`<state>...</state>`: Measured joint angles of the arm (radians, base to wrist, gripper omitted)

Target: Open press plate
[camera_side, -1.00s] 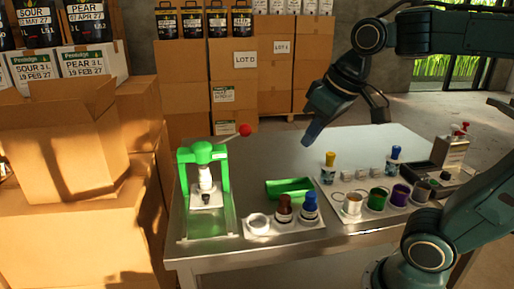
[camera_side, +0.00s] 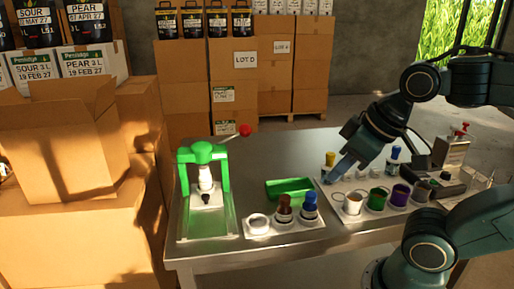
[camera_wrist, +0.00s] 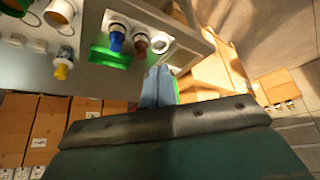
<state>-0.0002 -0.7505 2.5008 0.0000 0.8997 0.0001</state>
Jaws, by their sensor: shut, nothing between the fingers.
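The green press (camera_side: 203,153) stands upright on the left part of the metal table. Its lever ends in a red ball (camera_side: 245,130) and points up to the right. The press plate (camera_side: 206,197), a pale piece under the press head, is small and its exact position is hard to tell. My gripper (camera_side: 332,178) is shut and empty, pointing down-left over the table beside the yellow-capped bottle (camera_side: 330,160), well to the right of the press. In the wrist view, the blue fingers (camera_wrist: 158,72) are together, and a green part just beside them is mostly hidden.
A green tray (camera_side: 290,188) and a white holder with a brown-capped bottle (camera_side: 283,208) and a blue-capped bottle (camera_side: 310,205) lie between gripper and press. Several cups, including a green one (camera_side: 377,198), stand at the right. Cardboard boxes (camera_side: 65,145) stack left of the table.

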